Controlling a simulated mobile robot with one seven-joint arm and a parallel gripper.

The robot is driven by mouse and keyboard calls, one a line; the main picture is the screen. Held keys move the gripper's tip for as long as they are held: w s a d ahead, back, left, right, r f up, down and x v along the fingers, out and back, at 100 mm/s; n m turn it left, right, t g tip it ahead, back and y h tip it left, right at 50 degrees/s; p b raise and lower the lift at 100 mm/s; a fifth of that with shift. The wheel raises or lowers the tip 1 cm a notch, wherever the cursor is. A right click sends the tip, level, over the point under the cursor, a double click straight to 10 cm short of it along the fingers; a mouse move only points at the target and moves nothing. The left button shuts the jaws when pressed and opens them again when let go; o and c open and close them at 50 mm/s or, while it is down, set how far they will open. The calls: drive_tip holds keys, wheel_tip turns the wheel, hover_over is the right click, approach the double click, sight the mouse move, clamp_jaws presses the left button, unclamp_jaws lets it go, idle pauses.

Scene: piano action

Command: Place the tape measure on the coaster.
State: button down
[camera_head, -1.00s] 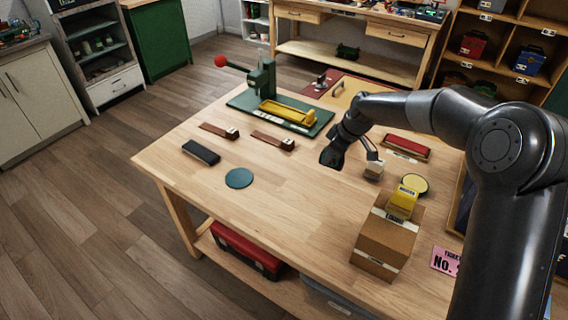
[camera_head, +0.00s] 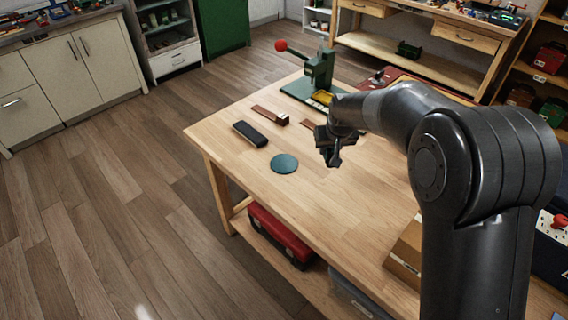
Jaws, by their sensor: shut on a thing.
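A flat teal round coaster (camera_head: 284,163) lies bare on the wooden workbench, left of my gripper. My gripper (camera_head: 331,157) is above the bench, a short way right of the coaster and apart from it. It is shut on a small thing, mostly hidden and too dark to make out. I cannot tell for sure that it is the tape measure, and no other tape measure is plain in view.
A black oblong case (camera_head: 250,134) and a brown strip with a metal end (camera_head: 270,116) lie behind the coaster. A green press (camera_head: 319,72) with a red knob stands farther back. A cardboard box (camera_head: 405,252) is at the right. Bench top (camera_head: 318,215) is clear in front.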

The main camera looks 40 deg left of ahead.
drive_tip(key=s+a+m, duration=0.1)
drive_tip(key=a, duration=0.1)
hover_over(284, 167)
drive_tip(key=s+d, duration=0.1)
wheel_tip(284, 167, down, 6)
drive_tip(key=shift+f, duration=2)
drive_tip(key=shift+f, duration=0.1)
drive_tip(key=c, duration=1.1)
unclamp_jaws()
